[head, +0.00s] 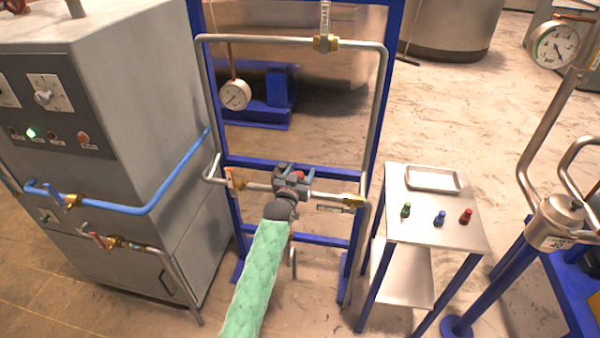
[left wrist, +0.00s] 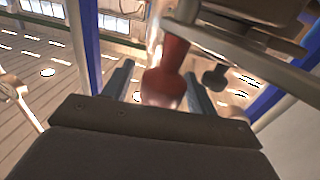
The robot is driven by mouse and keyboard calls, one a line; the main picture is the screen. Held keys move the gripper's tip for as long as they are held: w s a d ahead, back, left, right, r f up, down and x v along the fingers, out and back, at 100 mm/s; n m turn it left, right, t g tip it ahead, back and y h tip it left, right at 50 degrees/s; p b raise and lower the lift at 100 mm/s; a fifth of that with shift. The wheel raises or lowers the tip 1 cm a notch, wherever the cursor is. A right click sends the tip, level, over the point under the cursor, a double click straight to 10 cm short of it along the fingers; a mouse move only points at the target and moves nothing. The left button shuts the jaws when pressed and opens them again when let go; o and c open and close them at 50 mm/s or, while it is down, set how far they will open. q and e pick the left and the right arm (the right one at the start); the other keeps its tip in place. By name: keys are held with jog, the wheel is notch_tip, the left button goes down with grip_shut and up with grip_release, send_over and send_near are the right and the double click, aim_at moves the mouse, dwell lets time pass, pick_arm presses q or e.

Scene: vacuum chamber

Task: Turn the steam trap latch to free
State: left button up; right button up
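My left gripper (head: 292,176), at the end of my green-sleeved arm, is at the middle of the horizontal pipe on the blue frame. It covers most of the fitting there, which I take to be the steam trap; only a bit of red (head: 299,174) shows. In the left wrist view a red part (left wrist: 167,75), probably the latch, stands between the two fingers of the left gripper (left wrist: 161,88). The fingers are apart, with a narrow gap at the left of the red part; contact at the right is unclear. My right gripper is in neither view.
On the same pipe are an orange-handled valve (head: 235,179) at left and a brass fitting (head: 353,201) at right. A bypass valve (head: 323,42) sits above. A grey cabinet (head: 150,110) stands left. A steel trolley (head: 437,235) with a tray (head: 432,180) and coloured knobs stands right.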

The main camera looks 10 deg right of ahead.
pick_arm(q)
jog(key=shift+s+a, duration=0.1)
jog(key=shift+s, duration=0.1)
jog(key=shift+s+a+f+b, duration=0.1)
jog(key=shift+s+a+b, duration=0.1)
jog(key=shift+s+b, duration=0.15)
jog(key=b+v, duration=0.2)
jog(key=v, duration=0.4)
jog(key=shift+s, duration=0.25)
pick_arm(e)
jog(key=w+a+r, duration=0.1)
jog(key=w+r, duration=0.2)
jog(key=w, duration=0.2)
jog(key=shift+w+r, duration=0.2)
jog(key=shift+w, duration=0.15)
pick_arm(q)
jog(key=shift+a, duration=0.15)
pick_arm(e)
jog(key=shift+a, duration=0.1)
